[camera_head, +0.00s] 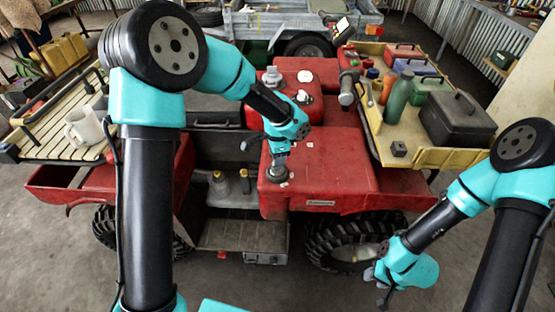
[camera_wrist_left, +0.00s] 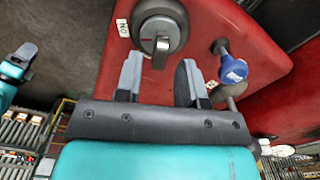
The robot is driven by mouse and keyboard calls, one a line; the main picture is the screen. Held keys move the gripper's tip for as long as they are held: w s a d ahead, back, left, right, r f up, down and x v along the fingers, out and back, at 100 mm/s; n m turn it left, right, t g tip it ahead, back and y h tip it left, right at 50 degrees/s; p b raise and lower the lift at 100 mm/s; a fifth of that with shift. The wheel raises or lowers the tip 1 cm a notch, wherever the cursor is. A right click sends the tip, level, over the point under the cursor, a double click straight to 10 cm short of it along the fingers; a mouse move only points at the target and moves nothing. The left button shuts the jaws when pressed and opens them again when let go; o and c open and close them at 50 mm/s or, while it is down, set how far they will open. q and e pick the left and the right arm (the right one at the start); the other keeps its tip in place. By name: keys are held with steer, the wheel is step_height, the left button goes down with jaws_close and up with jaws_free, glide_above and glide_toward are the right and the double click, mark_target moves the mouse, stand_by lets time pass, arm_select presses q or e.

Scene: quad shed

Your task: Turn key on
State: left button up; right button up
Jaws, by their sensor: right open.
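The key switch (camera_wrist_left: 161,22) is a round dark metal fitting on a red panel at the top of the left wrist view, with a flat grey key (camera_wrist_left: 161,47) pointing down from it. A white label marked "ON" (camera_wrist_left: 123,28) is beside it. My left gripper (camera_wrist_left: 160,78) is open, its two fingers apart on either side of the key's lower end; I see no contact. In the head view my left gripper (camera_head: 279,150) is over the red quad bodywork (camera_head: 320,165), just above a small dark fitting (camera_head: 277,174). My right gripper (camera_head: 384,288) is open and empty at the lower right.
A blue knob (camera_wrist_left: 233,70) sticks out of the panel, close to the right finger. A yellow tray (camera_head: 440,157) with bottles and a dark box is at the right.

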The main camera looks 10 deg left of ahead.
arm_select(q)
steer(key=shift+r, duration=2.85)
